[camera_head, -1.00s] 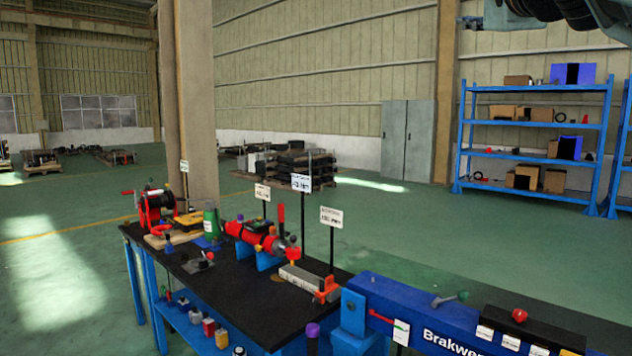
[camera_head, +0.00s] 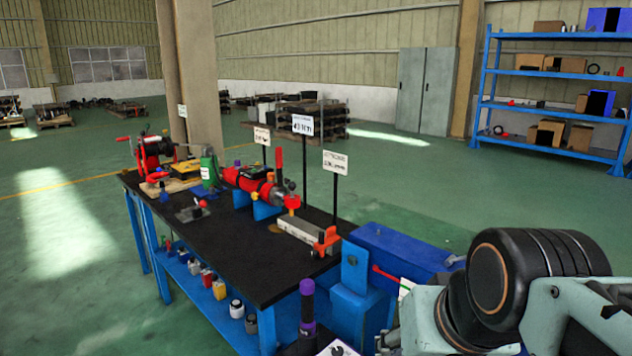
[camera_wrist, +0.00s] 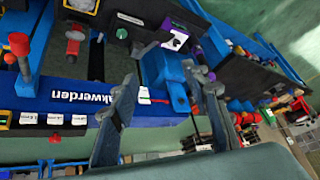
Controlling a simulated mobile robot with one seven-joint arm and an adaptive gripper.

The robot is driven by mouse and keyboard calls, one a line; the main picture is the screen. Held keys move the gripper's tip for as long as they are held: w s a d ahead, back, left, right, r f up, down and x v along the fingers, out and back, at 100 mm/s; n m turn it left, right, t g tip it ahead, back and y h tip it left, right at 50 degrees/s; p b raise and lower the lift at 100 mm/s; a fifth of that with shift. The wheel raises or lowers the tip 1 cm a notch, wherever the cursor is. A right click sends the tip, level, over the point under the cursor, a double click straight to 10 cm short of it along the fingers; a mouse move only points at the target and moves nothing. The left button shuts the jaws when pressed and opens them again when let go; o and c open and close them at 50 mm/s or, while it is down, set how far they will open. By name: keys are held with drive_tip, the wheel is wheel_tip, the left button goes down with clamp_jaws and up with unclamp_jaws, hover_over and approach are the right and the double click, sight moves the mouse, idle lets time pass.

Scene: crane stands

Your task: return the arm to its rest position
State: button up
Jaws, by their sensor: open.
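My gripper (camera_wrist: 160,112) shows in the wrist view with its two dark fingers spread apart and nothing between them. Beyond the fingers is the long blue beam with white lettering (camera_wrist: 70,98), with a red knob on it. In the head view my arm covers the lower right and hides much of the blue beam (camera_head: 405,245).
A black-topped workbench (camera_head: 200,237) bears a red cylinder tool (camera_head: 250,182), a winch (camera_head: 152,152) and sign posts. Small bottles stand on its lower shelf. A blue rack (camera_head: 555,105) and a grey cabinet (camera_head: 425,90) stand behind. Green floor is open at left.

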wheel_tip(320, 180, up, 14)
drive_tip(key=s+p, duration=0.2)
drive_tip(key=p, duration=1.5)
drive_tip(key=shift+d+r+n+g+h+p, duration=0.2)
drive_tip(key=shift+d+n+g+h+p, duration=0.1)
drive_tip(key=shift+d+g, duration=0.1)
